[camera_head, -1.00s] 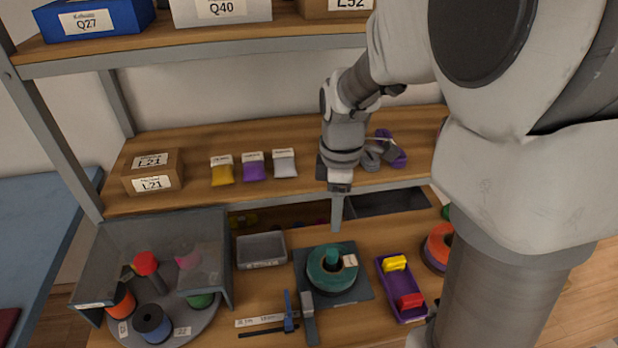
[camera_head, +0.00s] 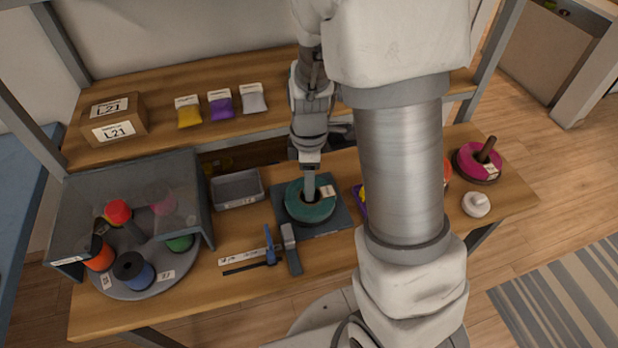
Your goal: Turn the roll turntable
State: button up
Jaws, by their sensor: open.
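The roll turntable (camera_head: 143,284) is a round grey disc at the left end of the bench, partly under a clear-sided cover (camera_head: 72,214). It carries an orange roll (camera_head: 101,258), a blue roll (camera_head: 136,272), a green roll (camera_head: 180,242), a pink roll (camera_head: 160,197) seen through the cover, and a red-topped post (camera_head: 118,212). White labels lie on its front rim. My gripper (camera_head: 310,166) is open, well to the right of the turntable, just above or behind the post of a teal roll (camera_head: 298,207). Its fingers are small here, and I cannot tell whether they touch the post.
The teal roll sits on a dark square plate (camera_head: 340,222). A grey tray (camera_head: 237,189) and a blue-handled tool (camera_head: 269,246) stand between turntable and plate. A magenta roll (camera_head: 478,163) is far right.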

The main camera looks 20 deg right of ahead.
grip_shut()
jog(key=shift+m, duration=0.6)
jog(key=shift+m, duration=2.6)
jog(key=shift+r+m+p, duration=0.1)
jog(key=shift+m+p, duration=0.65)
jog(key=shift+m, duration=2.35)
jog(key=shift+m+p, duration=0.85)
jog(key=shift+m, duration=2.25)
jog(key=shift+m+p, duration=1.05)
jog(key=shift+m, duration=1.65)
jog(key=shift+m, duration=0.5)
